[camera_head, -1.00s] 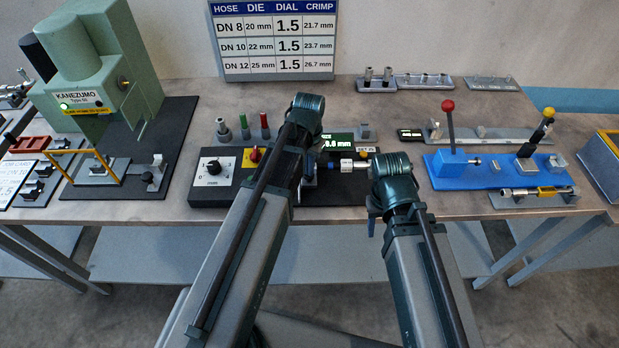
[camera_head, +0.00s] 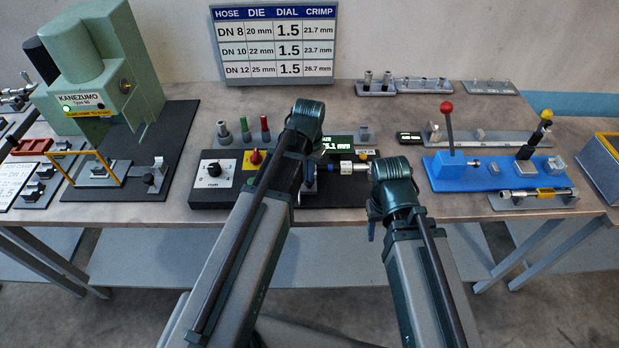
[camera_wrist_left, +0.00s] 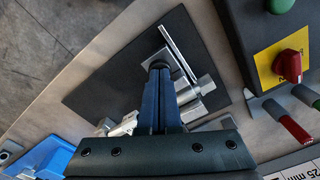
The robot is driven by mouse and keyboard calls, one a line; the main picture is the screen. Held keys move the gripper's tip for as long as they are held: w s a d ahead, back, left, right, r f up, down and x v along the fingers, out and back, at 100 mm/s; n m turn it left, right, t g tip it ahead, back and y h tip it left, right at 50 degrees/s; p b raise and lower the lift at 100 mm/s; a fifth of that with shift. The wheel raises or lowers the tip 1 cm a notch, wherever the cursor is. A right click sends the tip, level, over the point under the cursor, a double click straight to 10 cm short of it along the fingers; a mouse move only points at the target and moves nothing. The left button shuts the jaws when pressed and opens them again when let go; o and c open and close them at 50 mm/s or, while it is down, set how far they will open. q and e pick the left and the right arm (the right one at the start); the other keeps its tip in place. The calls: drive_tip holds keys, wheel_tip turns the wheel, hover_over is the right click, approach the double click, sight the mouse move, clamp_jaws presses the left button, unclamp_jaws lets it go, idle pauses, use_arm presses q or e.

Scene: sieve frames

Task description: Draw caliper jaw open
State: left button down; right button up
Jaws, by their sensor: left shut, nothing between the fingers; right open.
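The caliper stands on a black base (camera_head: 330,199) at the middle of the bench. Its display (camera_head: 337,143) is partly covered by my left arm and appears to end in "5.1 mm". A silver fitting (camera_head: 347,166) lies beside the jaw; metal parts (camera_wrist_left: 190,92) also show in the left wrist view. My left gripper (camera_head: 308,184) is shut and empty, its fingertips (camera_wrist_left: 157,66) against or very close to a thin upright metal plate (camera_wrist_left: 178,52); contact is unclear. My right gripper (camera_head: 372,228) is open, in front of the base's right side, apart from it.
A black control box (camera_head: 212,178) with a dial and red knob is left of the caliper. A green press (camera_head: 95,70) stands further left. A blue fixture (camera_head: 480,172) with levers is at right.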

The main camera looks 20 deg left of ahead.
use_arm(q)
drive_tip(key=shift+s+d+f, duration=0.2)
drive_tip(key=shift+s+f, duration=0.35)
drive_tip(key=shift+s, duration=0.15)
use_arm(e)
drive_tip(key=shift+w+f, duration=0.1)
drive_tip(key=shift+f, duration=0.4)
use_arm(q)
drive_tip(key=shift+s+d, duration=0.1)
drive_tip(key=shift+s, duration=0.35)
drive_tip(key=shift+s+d, duration=0.1)
drive_tip(key=shift+s, duration=0.5)
use_arm(e)
drive_tip(key=shift+a, duration=0.15)
drive_tip(key=shift+r, duration=0.15)
use_arm(q)
drive_tip(key=w+r+p, duration=0.1)
drive_tip(key=p, duration=0.1)
wheel_tip(320, 180, up, 6)
drive_tip(key=p, duration=0.6)
hover_over(309, 191)
use_arm(e)
wheel_tip(309, 191, up, 7)
drive_tip(key=w, duration=0.1)
use_arm(q)
drive_tip(key=shift+f+b, duration=0.15)
drive_tip(key=shift+b, duration=0.15)
